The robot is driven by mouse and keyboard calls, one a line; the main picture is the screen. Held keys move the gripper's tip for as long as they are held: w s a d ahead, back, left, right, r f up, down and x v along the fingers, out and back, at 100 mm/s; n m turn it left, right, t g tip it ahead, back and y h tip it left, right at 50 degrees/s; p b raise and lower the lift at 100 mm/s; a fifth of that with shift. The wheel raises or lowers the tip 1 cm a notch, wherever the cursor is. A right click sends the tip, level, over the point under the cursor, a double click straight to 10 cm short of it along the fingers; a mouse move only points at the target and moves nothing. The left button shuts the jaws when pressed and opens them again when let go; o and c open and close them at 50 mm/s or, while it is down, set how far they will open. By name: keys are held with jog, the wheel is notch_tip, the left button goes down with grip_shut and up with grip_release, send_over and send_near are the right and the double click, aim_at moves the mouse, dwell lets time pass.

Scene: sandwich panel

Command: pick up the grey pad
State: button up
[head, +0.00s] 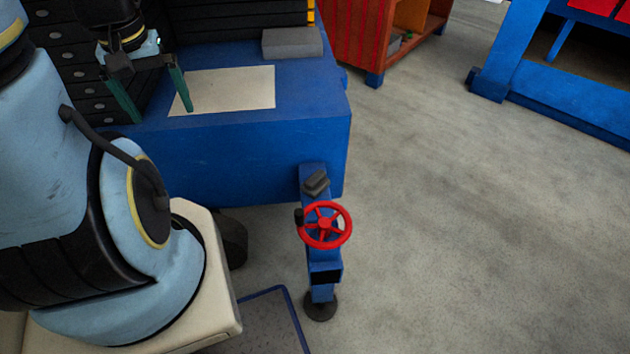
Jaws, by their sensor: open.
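A grey pad (292,43), a flat rectangular block, lies on the blue machine top (315,85) near its back right corner. My gripper (162,108) is at the left, with its two green fingers pointing down and spread apart, nothing between them. It is left of the grey pad and clearly apart from it. The right finger overlaps the left edge of a pale sheet (235,88) in the picture; I cannot tell its height above the top. A smaller dark grey piece (316,183) sits on the blue post in front.
Black stacked panels (235,14) stand behind the top, right by the grey pad. A red handwheel (324,224) sits on the blue post (321,272) in front. An orange-red cabinet (357,37) and a blue frame (545,85) stand at the back right. The grey floor between is clear.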

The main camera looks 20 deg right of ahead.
dwell(0.3)
jog(key=m+g+b, duration=0.2)
jog(key=m+b, duration=0.6)
jog(key=m, duration=0.3)
send_near(315, 177)
jog(key=shift+a, duration=0.3)
jog(key=f, duration=0.5)
jog(key=shift+s+d+f, duration=0.2)
jog(key=shift+d, duration=0.05)
jog(key=shift+d+f+p, duration=0.15)
jog(key=shift+f+p, duration=0.45)
jog(key=shift+f, duration=2.3)
jog(key=c, duration=1.5)
notch_tip(315, 177, up, 10)
jog(key=shift+r+b, duration=0.1)
jog(key=shift+b, duration=0.3)
